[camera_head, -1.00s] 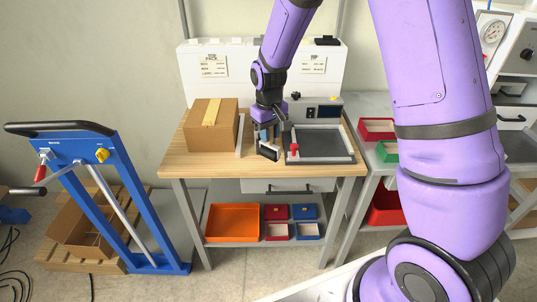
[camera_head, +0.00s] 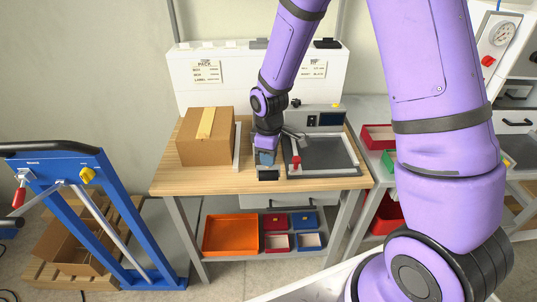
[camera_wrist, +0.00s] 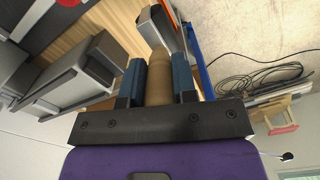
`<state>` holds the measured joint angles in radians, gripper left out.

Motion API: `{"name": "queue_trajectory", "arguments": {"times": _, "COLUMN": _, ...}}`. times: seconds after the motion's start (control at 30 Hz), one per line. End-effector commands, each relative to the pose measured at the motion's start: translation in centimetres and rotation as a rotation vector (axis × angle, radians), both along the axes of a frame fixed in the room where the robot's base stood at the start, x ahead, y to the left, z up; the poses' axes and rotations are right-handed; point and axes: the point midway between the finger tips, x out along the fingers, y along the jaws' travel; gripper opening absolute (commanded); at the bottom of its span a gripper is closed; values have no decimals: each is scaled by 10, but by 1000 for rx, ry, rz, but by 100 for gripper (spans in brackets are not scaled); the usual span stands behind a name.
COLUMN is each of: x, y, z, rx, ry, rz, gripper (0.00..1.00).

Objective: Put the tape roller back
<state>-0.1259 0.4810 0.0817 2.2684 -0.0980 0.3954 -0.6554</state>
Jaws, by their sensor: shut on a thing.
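My gripper (camera_head: 265,158) is low over the front of the wooden workbench (camera_head: 200,184), between the cardboard box and the grey tray. In the wrist view, its two blue fingers (camera_wrist: 159,82) are shut on a tan, rounded piece, which I take to be the handle of the tape roller (camera_wrist: 159,68). The roller's far end is hidden in that view. A dark grey block (camera_head: 267,175) shows right below the fingers in the head view. I cannot tell whether it is the roller's head or a holder, or whether they touch.
The taped cardboard box (camera_head: 205,148) stands left of my gripper. The grey tray (camera_head: 322,157) with a red knob (camera_head: 296,162) is close on its right. An orange bin (camera_head: 231,233) is on the lower shelf. A blue trolley frame (camera_head: 115,225) stands at left.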

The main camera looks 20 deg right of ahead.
Motion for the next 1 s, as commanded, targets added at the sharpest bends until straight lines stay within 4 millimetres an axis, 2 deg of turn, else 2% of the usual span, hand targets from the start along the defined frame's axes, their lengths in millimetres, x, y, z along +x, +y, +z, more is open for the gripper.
{"name": "queue_trajectory", "arguments": {"times": 0.03, "x": 12, "y": -5, "z": -1, "rx": 0, "ry": -1, "rz": -4, "gripper": 2}}
{"name": "queue_trajectory", "arguments": {"times": 0.13, "x": 31, "y": -11, "z": -3, "rx": 0, "ry": -1, "rz": -3, "gripper": 2}}
{"name": "queue_trajectory", "arguments": {"times": 0.3, "x": 48, "y": -18, "z": -5, "rx": 0, "ry": 0, "rz": -3, "gripper": 2}}
{"name": "queue_trajectory", "arguments": {"times": 0.47, "x": 51, "y": -18, "z": -10, "rx": 1, "ry": 1, "rz": -1, "gripper": 2}}
{"name": "queue_trajectory", "arguments": {"times": 0.7, "x": 51, "y": -18, "z": -38, "rx": 0, "ry": 1, "rz": -1, "gripper": 2}}
{"name": "queue_trajectory", "arguments": {"times": 1.0, "x": 51, "y": -18, "z": -41, "rx": 1, "ry": -1, "rz": -1, "gripper": 2}}
